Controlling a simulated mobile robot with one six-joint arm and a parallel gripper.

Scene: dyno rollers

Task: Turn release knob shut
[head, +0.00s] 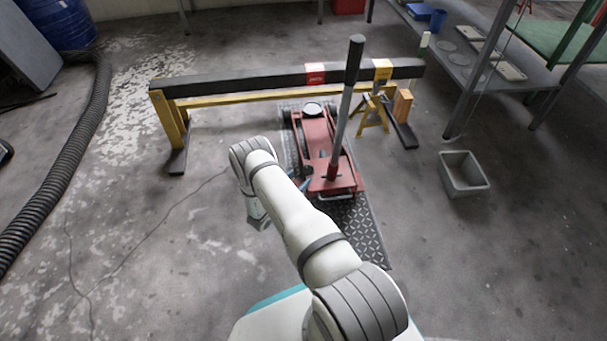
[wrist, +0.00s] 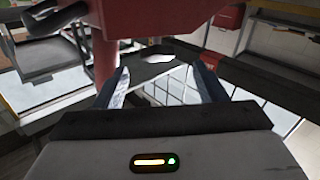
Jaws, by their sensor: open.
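A red floor jack (head: 318,140) stands on a dark diamond-tread plate (head: 362,235), its long grey handle (head: 343,110) with a black grip sticking up. My gripper (head: 306,182) is at the left side of the jack's rear end, low and close to its red body. In the wrist view my gripper (wrist: 163,82) is open, two fingers apart with nothing clearly between them. The jack's red body (wrist: 165,14) fills the top of that view, with a red upright part (wrist: 103,45) beside the left finger. I cannot pick out the release knob in either view.
A black-topped beam on yellow legs (head: 235,82) spans behind and over the jack's front. A grey bin (head: 463,174) and a metal table (head: 455,60) stand at right. A black corrugated hose (head: 60,175) lies at left. The floor between hose and jack is mostly clear.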

